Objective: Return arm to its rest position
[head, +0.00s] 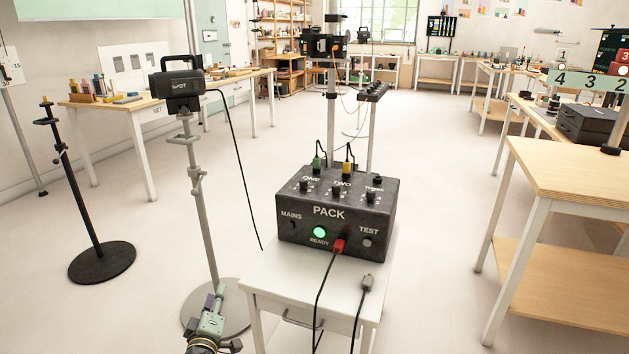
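My arm shows only at the bottom edge of the head view, left of the white table. My gripper (215,298) is at its upper end, small and low in the picture, in front of the round grey stand base. Its fingers are too small to tell whether they are open or shut, and I see nothing clearly held in it. The rest of the arm is cut off by the frame.
A black PACK box (330,222) with a green READY light stands on a small white table (275,283). A red plug is in its front; a grey connector (366,285) lies nearby. A lamp stand (198,190) rises close behind my gripper. Floor (430,290) right of the table is clear.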

